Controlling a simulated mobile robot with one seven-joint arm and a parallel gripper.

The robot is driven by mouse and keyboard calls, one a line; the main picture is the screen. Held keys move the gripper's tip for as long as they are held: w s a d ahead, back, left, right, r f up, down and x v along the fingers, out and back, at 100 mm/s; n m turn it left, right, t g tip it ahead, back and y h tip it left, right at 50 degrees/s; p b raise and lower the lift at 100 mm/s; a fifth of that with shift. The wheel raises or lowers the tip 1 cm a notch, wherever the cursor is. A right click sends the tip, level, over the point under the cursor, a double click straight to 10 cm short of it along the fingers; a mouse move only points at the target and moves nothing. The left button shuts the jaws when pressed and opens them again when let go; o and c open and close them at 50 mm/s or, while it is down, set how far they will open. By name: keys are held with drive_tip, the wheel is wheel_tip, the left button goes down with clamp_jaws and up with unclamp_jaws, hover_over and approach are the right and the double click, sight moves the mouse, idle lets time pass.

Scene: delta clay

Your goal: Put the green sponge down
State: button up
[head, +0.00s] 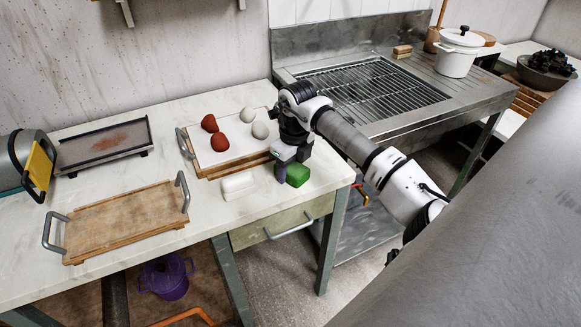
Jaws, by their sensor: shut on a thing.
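My gripper (288,171) is at the front right corner of the marble-topped table (213,206). It points down and is shut on the green sponge (298,175), a small bright green block. The sponge is low over the tabletop, near its front edge. I cannot tell whether its underside touches the table. My gripper hides part of the sponge's left side and top.
A white block (238,186) lies just left of the sponge. Behind is a tray (205,172) with red and pale lumps. An empty wooden tray (125,218), a dark tray (104,144) and a yellow-fronted item (39,166) stand left. Free marble lies between the trays.

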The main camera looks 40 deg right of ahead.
sight(294, 167)
drive_tip(key=shift+s+f+b, duration=0.1)
drive_tip(key=shift+f+b, duration=0.3)
drive_tip(key=shift+f, duration=0.15)
drive_tip(key=o, duration=1)
drive_tip(key=shift+o, duration=1.4)
drive_tip(key=shift+a+f, duration=0.1)
drive_tip(key=shift+a, duration=0.05)
drive_tip(key=shift+r+p, duration=0.4)
drive_tip(key=shift+p, duration=0.1)
wheel_tip(294, 167, up, 13)
drive_tip(key=b, duration=0.1)
drive_tip(key=shift+s+d+f, duration=0.15)
drive_tip(key=shift+s+d, duration=0.1)
drive_tip(key=shift+s, duration=0.2)
